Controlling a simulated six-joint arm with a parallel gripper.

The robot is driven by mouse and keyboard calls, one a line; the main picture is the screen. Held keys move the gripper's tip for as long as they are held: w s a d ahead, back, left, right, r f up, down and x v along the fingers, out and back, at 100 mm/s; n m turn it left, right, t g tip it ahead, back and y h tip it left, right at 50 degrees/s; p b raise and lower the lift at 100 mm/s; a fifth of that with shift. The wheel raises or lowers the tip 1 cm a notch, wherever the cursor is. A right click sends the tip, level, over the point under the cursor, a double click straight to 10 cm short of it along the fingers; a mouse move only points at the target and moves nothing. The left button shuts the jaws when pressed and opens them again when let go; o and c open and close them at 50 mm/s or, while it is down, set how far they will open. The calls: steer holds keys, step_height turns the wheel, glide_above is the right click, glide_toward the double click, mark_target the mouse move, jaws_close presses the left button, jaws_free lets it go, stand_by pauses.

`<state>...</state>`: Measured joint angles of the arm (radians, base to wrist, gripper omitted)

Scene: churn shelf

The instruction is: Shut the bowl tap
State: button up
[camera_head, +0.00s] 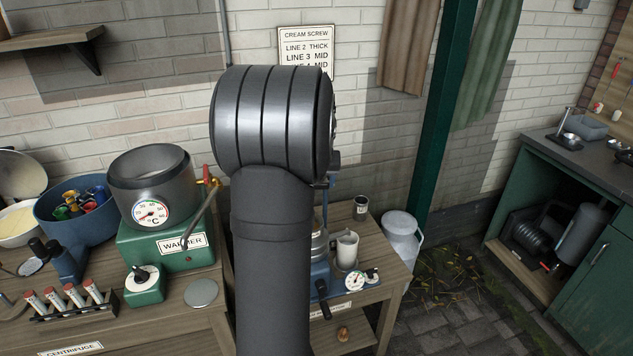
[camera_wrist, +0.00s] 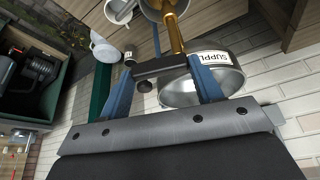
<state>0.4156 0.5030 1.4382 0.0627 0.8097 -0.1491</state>
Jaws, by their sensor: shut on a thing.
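In the wrist view, my gripper (camera_wrist: 160,66) has its two blue fingers on either side of a dark bar (camera_wrist: 168,66), which seems to be the handle of the bowl tap, and is shut on it. A dark round knob (camera_wrist: 145,86) sits below the bar. A brass tube (camera_wrist: 175,36) rises from beside the bar. A shiny metal bowl (camera_wrist: 215,88) with a dark band and a white label starting "SUPPL" is just behind the right finger. In the head view, my arm hides the gripper, the bowl and the tap.
In the head view, a green warmer (camera_head: 140,248) with a pot and a red-handled tap (camera_head: 209,181) stands left of my arm. A green cabinet (camera_head: 597,280) is at far right.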

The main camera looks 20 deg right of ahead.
steer(key=shift+w+d+n+y, duration=0.15)
steer(key=shift+n+y, duration=0.2)
steer(key=shift+n, duration=0.45)
steer(key=shift+w+n+y, duration=0.15)
steer(key=shift+n+y, duration=0.2)
steer(key=shift+n, duration=0.45)
steer(key=o, duration=1)
steer(key=v, duration=1.7)
steer(key=shift+s+r, duration=0.1)
steer(key=shift+r, duration=0.1)
steer(key=shift+f, duration=0.1)
steer(key=x, duration=1.7)
steer(key=shift+f, duration=0.1)
